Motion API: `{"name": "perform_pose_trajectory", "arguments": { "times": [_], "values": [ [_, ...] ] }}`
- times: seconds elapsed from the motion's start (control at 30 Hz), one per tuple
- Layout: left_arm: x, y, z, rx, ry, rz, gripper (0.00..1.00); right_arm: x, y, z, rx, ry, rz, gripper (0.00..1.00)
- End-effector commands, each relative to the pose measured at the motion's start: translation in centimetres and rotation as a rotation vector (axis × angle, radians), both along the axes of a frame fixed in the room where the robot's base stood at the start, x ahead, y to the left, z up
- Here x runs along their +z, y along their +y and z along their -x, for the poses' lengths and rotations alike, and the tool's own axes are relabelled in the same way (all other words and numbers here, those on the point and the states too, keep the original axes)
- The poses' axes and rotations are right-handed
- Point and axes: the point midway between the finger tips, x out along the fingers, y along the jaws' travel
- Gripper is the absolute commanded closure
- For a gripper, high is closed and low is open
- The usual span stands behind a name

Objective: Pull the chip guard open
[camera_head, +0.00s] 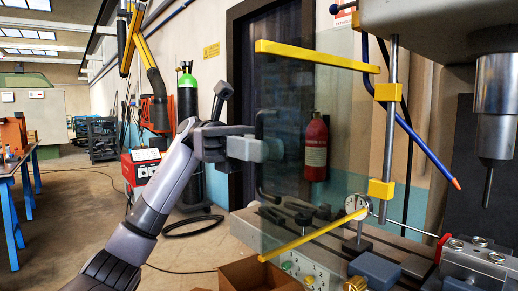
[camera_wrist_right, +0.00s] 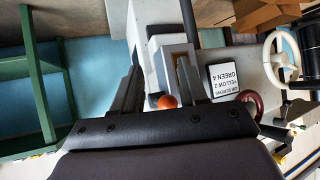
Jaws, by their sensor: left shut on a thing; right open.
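The chip guard is a clear panel with yellow top and bottom rails (camera_head: 312,55), hung on a vertical steel rod (camera_head: 389,130) with yellow brackets. The panel stretches left from the rod in the head view, towards my left arm. A dark bar handle (camera_head: 260,185) stands at the panel's left edge. My left gripper (camera_head: 262,149) is shut on the handle near its middle, and its fingers hide that part. My right gripper (camera_wrist_right: 158,72) shows only in the right wrist view, its two dark fingers apart and no object gripped between them.
The drill spindle (camera_head: 494,95), a blue hose (camera_head: 425,148) and a vise (camera_head: 480,262) are at right. A dial gauge (camera_head: 357,206) and a cardboard box (camera_head: 258,274) are low. The right wrist view shows an orange knob (camera_wrist_right: 167,102), a sign (camera_wrist_right: 225,78) and a green frame (camera_wrist_right: 40,90).

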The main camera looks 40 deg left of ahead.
Motion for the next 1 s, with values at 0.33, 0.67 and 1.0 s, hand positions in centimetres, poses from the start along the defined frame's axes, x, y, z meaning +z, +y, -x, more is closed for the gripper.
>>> {"name": "perform_pose_trajectory", "arguments": {
  "times": [0.33, 0.67, 1.0],
  "values": [
    [0.06, 0.01, -0.09, 0.004, 0.001, 0.002, 1.0, 0.01, -0.15, -0.02, 0.005, -0.002, 0.006, 0.57],
    [0.04, 0.0, -0.08, 0.003, 0.001, 0.001, 1.0, 0.02, -0.15, -0.04, 0.003, -0.002, 0.006, 0.57],
    [0.02, -0.01, -0.06, 0.002, 0.001, 0.001, 0.7, 0.04, -0.02, -0.05, 0.0, -0.002, 0.001, 0.57]
  ]
}}
